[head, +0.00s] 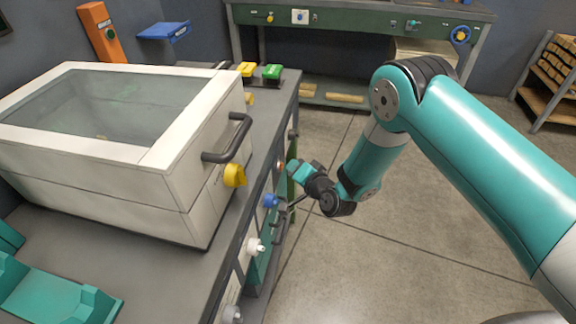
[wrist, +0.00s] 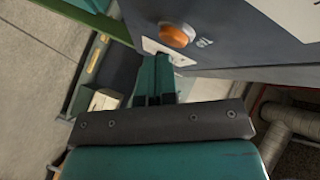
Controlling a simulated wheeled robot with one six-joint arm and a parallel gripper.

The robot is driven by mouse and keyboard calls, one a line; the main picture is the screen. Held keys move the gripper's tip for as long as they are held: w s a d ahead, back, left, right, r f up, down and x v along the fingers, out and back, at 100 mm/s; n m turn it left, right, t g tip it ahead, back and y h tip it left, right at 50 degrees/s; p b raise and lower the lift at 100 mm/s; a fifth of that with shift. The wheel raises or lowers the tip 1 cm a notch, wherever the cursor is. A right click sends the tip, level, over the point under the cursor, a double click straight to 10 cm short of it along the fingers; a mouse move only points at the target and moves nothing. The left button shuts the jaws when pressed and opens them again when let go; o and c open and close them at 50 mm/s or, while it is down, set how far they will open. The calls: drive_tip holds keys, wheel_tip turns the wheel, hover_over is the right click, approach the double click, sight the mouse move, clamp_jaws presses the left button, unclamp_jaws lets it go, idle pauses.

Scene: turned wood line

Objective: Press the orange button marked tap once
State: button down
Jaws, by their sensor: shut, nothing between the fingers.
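In the head view a small orange spot (head: 281,167) shows on the bench's front, close to my gripper (head: 292,169). In the wrist view my gripper (wrist: 156,62) has its two teal fingers together, with nothing between them. The fingertips are just below the button in the picture. I cannot tell whether they touch the panel.
A white box with a glass lid (head: 90,150) stands on the bench, with a yellow knob (head: 235,175) on its side. A blue knob (head: 270,201) and white knobs (head: 255,246) stick out along the bench front. A green workbench (head: 350,22) is at the back. The floor between is clear.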

drive_tip(key=shift+w+a+r+y+b, duration=0.1)
drive_tip(key=shift+a+r+y+b, duration=0.2)
drive_tip(key=shift+a+b, duration=0.15)
drive_tip(key=shift+r, duration=0.1)
drive_tip(key=d+b, duration=0.1)
drive_tip(key=b, duration=0.1)
drive_tip(key=d+b, duration=0.2)
drive_tip(key=s+d+b, duration=0.1)
drive_tip(key=d+b, duration=0.1)
drive_tip(key=b, duration=0.1)
drive_tip(key=shift+d+f, duration=0.15)
drive_tip(key=shift+f, duration=0.15)
idle(0.5)
